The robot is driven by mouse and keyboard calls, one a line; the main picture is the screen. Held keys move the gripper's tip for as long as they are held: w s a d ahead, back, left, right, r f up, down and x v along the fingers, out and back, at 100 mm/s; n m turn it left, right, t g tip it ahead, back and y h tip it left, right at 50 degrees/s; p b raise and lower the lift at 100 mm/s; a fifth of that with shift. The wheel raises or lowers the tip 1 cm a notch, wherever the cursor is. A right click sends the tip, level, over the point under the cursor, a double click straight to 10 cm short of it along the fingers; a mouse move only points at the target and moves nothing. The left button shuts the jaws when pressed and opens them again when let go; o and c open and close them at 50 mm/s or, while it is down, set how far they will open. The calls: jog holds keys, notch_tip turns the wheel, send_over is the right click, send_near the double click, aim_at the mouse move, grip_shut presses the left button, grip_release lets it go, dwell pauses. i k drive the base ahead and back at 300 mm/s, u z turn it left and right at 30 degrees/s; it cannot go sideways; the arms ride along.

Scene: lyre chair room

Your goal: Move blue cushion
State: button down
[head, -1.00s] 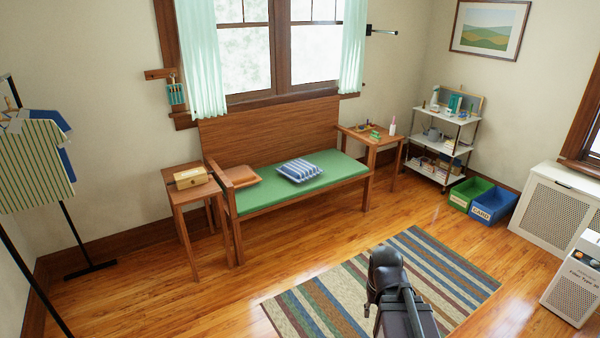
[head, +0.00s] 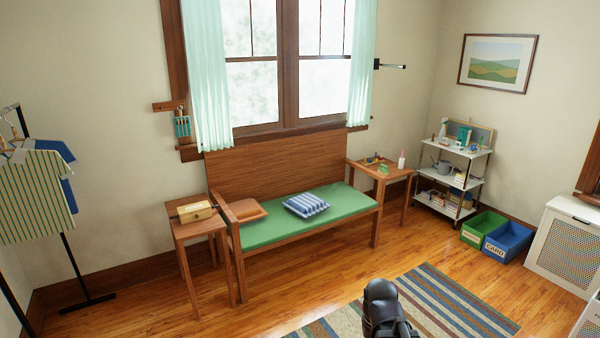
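The blue cushion (head: 306,204), with white stripes, lies flat on the green seat pad of the wooden bench (head: 340,213), near the middle of the seat. A brown-orange cushion (head: 243,211) lies to its left, by the bench's left arm. Part of my dark arm shows at the bottom of the head view, over the rug and well short of the bench. My gripper's fingers cannot be made out, and nothing is seen held.
A side table (head: 186,226) with a wooden box (head: 195,211) stands left of the bench. Another side table (head: 398,173) with small items stands right. A striped rug (head: 430,302) lies in front, with clear floor between. Green and blue bins (head: 508,242) sit far right.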

aim_at(306, 204)
jog(key=u, duration=0.3)
jog(key=i, duration=0.8)
jog(key=u, duration=0.5)
jog(key=i, duration=2.35)
jog(key=z, duration=0.6)
jog(key=i, duration=0.8)
jog(key=z, duration=0.35)
